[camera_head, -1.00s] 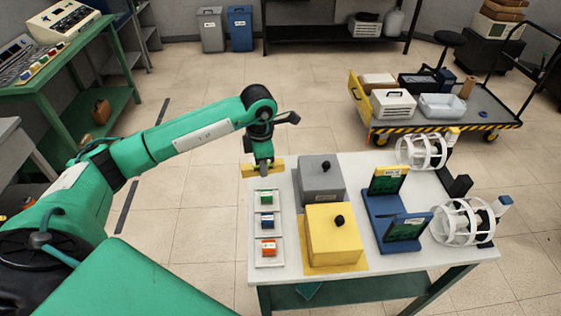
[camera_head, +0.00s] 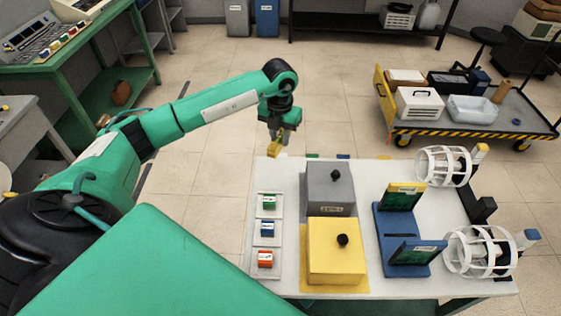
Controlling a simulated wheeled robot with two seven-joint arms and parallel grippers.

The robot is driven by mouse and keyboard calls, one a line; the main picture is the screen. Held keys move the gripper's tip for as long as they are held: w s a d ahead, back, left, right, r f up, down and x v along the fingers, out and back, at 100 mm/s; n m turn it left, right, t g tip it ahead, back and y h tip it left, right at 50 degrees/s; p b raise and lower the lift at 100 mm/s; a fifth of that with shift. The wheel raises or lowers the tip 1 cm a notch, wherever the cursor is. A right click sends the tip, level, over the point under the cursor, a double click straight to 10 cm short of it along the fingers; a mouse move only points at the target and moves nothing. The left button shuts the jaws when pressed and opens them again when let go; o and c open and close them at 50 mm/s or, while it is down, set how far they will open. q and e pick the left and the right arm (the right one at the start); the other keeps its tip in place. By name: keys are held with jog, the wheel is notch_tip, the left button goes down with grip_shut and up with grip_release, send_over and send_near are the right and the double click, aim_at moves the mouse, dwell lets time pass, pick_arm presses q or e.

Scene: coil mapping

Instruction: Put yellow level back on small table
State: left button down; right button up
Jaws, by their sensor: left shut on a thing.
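My left gripper (camera_head: 275,138) is shut on the yellow level (camera_head: 274,149). It holds the level tilted, just beyond the back left corner of the white worktable (camera_head: 277,178). The gripper hides part of the level. A grey-topped table (camera_head: 20,128) stands at the left edge, partly cut off by the frame; I cannot tell whether it is the small table. My right gripper is not in view.
A cart (camera_head: 470,128) stands back right.

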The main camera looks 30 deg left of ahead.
pick_arm(q)
jog(key=p, duration=0.2)
send_over(280, 171)
notch_tip(280, 171, down, 8)
jog(key=shift+r, duration=0.1)
notch_tip(280, 171, down, 5)
jog(key=shift+r+p, duration=0.2)
jog(key=shift+p, duration=0.3)
jog(key=c, duration=1.6)
grip_release()
jog(key=shift+f, duration=0.15)
jog(key=o, duration=0.4)
jog(key=shift+o, duration=0.2)
